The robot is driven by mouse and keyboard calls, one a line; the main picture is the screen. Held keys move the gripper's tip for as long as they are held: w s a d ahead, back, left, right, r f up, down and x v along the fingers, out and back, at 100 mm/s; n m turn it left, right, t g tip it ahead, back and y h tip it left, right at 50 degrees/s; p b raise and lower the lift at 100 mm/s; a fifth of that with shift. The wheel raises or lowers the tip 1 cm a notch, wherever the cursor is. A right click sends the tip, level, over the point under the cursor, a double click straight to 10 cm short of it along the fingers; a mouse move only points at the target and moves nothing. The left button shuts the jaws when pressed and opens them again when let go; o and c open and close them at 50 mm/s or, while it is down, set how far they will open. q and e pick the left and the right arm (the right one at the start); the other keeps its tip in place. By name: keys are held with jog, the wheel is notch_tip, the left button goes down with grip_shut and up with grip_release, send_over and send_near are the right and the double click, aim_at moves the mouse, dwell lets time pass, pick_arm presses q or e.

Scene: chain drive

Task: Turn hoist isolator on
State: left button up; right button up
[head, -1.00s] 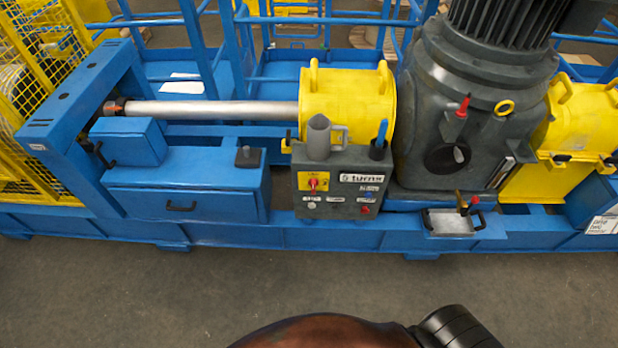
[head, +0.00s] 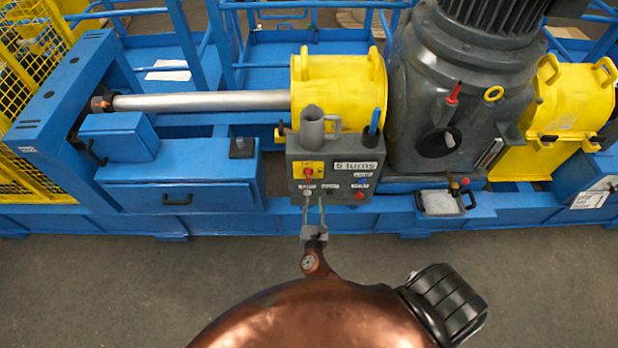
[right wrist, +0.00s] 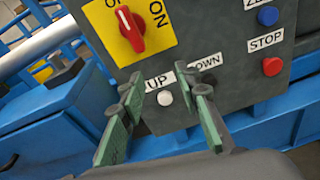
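The hoist isolator is a red rotary knob on a yellow plate (head: 308,171) at the upper left of the grey control box (head: 340,152). In the right wrist view, the red knob (right wrist: 131,29) lies between an OFF label, partly cut off, and an ON label at its right. Its tip points up and left, towards the OFF side. My right gripper (head: 314,203) is in front of the box, below the knob. In the right wrist view, its green-padded fingers (right wrist: 165,98) are apart and empty, near the white UP button (right wrist: 165,98). My left gripper is not in view.
The box also carries a red STOP button (right wrist: 273,66) and a blue button (right wrist: 267,16). A grey cup (head: 312,126) and a blue-handled tool (head: 374,120) sit at its top. A grey motor housing (head: 440,110) stands to the right. The floor in front is clear.

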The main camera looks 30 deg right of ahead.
jog(key=n+t, duration=0.1)
jog(key=n, duration=0.1)
send_near(308, 178)
jog(key=x, duration=0.2)
jog(key=shift+t, duration=0.3)
jog(key=x, duration=0.6)
jog(key=shift+w+d, duration=0.15)
jog(key=shift+d, duration=0.05)
jog(key=shift+w+d+f, duration=0.1)
jog(key=shift+w+d, duration=0.15)
jog(key=shift+w, duration=0.2)
jog(key=c, duration=0.4)
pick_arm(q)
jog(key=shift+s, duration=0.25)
pick_arm(e)
grip_shut()
